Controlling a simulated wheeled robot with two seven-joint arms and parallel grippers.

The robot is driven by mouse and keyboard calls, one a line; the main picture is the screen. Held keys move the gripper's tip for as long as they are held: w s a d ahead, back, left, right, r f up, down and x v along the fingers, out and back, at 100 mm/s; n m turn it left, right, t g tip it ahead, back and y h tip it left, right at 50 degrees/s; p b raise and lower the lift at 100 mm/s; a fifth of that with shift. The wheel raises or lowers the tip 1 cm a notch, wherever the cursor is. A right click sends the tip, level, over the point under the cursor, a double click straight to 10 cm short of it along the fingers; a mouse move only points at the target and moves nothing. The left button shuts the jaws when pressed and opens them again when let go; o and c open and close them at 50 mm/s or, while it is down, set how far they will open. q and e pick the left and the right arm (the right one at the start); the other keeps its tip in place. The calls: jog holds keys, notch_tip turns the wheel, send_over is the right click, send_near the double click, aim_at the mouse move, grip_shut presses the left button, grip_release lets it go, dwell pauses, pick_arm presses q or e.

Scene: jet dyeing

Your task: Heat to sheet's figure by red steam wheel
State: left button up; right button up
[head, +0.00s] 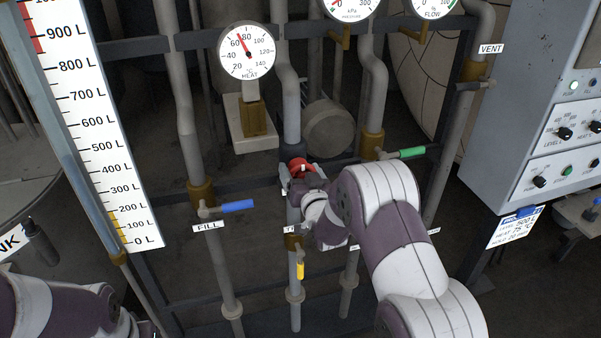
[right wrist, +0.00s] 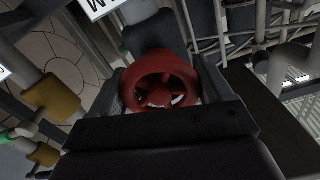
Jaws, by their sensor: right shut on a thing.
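The red steam wheel (head: 298,166) is on the pipe in the middle of the head view, partly hidden by my gripper. My right gripper (head: 297,178) is shut on it. In the right wrist view the red wheel (right wrist: 160,80) sits between the fingers. The HEAT dial (head: 249,54) has its needle between 60 and 80 °C, nearer the middle of that span. The sheet (head: 514,227) on the cabinet's lower edge reads level 500 L and heat 75 °C. My left arm shows at the lower left, its gripper mostly cut off by the frame.
The blue FILL handle (head: 237,206), the yellow handle (head: 300,270) and the green handle (head: 411,153) are on nearby pipes. A level scale (head: 95,120) stands at left. The grey control cabinet (head: 535,110) stands at right. Pressure (head: 350,5) and flow dials are cut off above.

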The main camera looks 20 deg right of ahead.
jog(key=shift+f+n+b, duration=0.2)
jog(key=shift+n+b, duration=0.4)
jog(key=n+b, duration=0.3)
jog(key=shift+f, duration=0.15)
jog(key=n+b, duration=0.3)
jog(key=n, duration=0.1)
jog(key=shift+n+b, duration=0.75)
jog(key=shift+n, duration=0.15)
jog(key=shift+r, duration=0.2)
jog(key=o, duration=1)
jog(key=shift+c, duration=0.2)
jog(key=shift+s+r, duration=0.1)
jog(key=s+b, duration=0.1)
jog(key=s, duration=1.1)
jog(key=shift+s+d, duration=0.25)
jog(key=shift+s, duration=0.05)
